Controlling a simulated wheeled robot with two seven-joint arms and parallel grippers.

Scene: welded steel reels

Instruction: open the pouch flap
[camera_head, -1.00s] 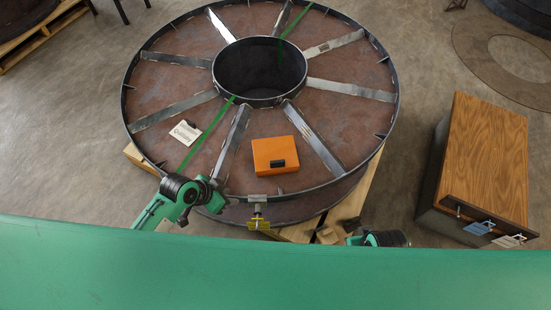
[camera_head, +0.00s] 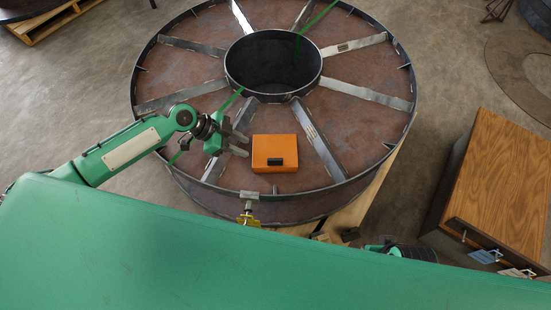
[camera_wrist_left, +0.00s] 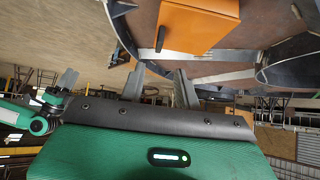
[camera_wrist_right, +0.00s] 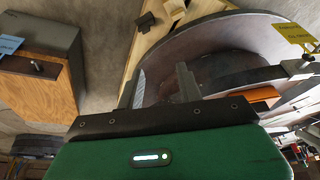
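The orange pouch (camera_head: 274,153) lies on the spoked steel reel (camera_head: 185,75), between two spokes near the front rim. Its flap looks closed, with a dark clasp (camera_head: 276,162) at the front edge. My left gripper (camera_head: 243,146) is open and empty just left of the pouch, apart from it. The left wrist view shows its two fingers spread, with the pouch (camera_wrist_left: 195,25) beyond them. My right gripper (camera_wrist_right: 157,78) is open and empty in the right wrist view, facing the reel's side. An orange edge (camera_wrist_right: 250,97) shows at the right there.
A clamp with a yellow tag (camera_head: 248,218) sits on the reel's front rim. A wood-topped cabinet (camera_head: 500,180) with hanging tags stands at the right. A green strap (camera_head: 228,103) crosses the reel. Pallet timber (camera_head: 355,212) shows under it.

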